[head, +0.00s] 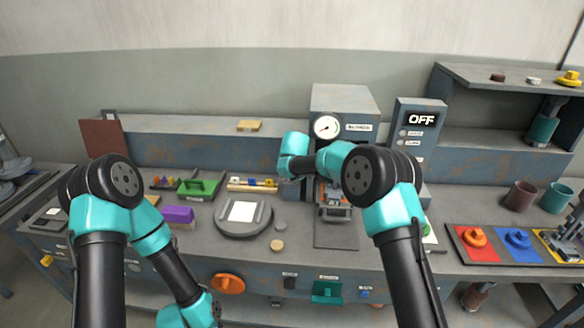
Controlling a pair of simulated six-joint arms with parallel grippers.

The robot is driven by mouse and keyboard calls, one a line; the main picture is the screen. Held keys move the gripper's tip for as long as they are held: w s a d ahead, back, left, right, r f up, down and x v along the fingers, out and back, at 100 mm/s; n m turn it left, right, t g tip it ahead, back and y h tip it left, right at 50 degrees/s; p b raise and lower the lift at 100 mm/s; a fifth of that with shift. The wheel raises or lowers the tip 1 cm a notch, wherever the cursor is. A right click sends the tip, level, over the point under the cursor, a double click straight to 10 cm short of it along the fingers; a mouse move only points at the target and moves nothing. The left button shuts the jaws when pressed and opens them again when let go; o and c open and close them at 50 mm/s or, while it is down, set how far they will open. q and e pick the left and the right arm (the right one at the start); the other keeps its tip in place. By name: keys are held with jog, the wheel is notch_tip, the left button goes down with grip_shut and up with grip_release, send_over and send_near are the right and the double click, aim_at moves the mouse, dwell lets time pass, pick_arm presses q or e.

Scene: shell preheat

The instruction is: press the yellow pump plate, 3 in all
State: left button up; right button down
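I cannot single out the pump plate with certainty. A yellow plate (541,237) lies at the right end of the bench, partly covered by a grey metal fixture. A yellow knob-like piece (570,77) sits on top of the shelf at the upper right. My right arm reaches left across the front of the press, its wrist near the press's left side. I cannot make out its fingers. My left arm bends down at the left, and its gripper is below the picture's edge.
A gauge (327,127) tops the central press. A box (420,119) beside it reads OFF. Red (463,250) and blue (517,256) plates with knobs lie at the right, below two cups (520,195). A round grey dish (243,231) and a purple block (178,215) stand left.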

jog(key=shift+f, duration=0.15)
jog(key=shift+f, duration=0.25)
jog(key=shift+f, duration=1.7)
dwell(2.4)
dwell(0.3)
jog(key=shift+r, duration=2.1)
jog(key=shift+r, duration=2.55)
pick_arm(q)
jog(key=shift+c, duration=0.3)
